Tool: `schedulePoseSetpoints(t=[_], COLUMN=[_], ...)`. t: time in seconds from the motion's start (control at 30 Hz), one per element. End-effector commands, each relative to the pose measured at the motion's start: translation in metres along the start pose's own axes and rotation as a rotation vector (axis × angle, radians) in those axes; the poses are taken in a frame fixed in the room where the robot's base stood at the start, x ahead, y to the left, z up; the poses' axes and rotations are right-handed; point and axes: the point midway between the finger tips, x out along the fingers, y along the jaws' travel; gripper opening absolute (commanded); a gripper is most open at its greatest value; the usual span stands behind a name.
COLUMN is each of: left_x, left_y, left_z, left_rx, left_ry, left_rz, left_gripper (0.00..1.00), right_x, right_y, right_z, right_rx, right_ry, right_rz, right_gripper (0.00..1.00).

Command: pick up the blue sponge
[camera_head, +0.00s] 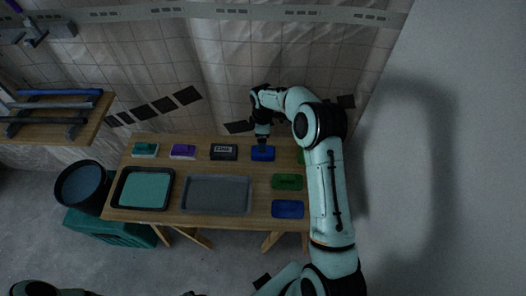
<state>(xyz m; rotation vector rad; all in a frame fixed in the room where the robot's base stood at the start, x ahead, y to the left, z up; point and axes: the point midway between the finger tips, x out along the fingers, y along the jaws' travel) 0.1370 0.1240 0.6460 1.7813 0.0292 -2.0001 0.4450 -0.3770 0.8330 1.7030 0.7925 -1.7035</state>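A blue block (262,155), which looks like the blue sponge, lies near the back edge of the wooden table (190,221). My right gripper (262,141) points down at it from behind and hides part of its top. At this size I cannot tell whether the fingers are open or shut, or whether they touch the block. A second flat blue piece (288,209) lies at the table's front right. My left gripper is not in view.
A teal-and-white block (145,149), a purple-and-white block (182,152) and a black box (223,152) line the back. A black-rimmed tray (121,190) and grey tray (216,210) sit in front. Green pieces (287,182) lie right. A dark bucket (81,188) stands left.

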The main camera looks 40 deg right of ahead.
Motion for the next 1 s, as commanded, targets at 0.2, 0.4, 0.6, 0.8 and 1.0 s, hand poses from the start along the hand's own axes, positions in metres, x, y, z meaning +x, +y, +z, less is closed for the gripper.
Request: schedulePoseSetpoints(t=[0.2,0.4,0.6,0.8,1.0], left_x=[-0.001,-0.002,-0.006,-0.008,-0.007], left_y=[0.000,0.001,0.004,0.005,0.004], left_z=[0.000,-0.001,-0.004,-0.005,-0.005], left_rx=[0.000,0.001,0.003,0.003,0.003], left_ry=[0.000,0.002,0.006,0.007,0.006], left_rz=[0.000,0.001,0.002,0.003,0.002], left_gripper=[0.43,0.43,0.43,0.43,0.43], right_x=[0.035,0.048,0.078,0.093,0.093], right_y=[0.000,-0.001,-0.004,-0.003,-0.003], right_z=[0.000,0.000,0.001,0.000,0.001], right_rx=[0.000,0.000,0.001,0.001,0.001], right_ry=[0.000,-0.001,-0.001,0.001,0.000], right_rz=[0.000,0.000,-0.002,0.002,0.002], right_gripper=[0.94,0.94,0.94,0.94,0.94])
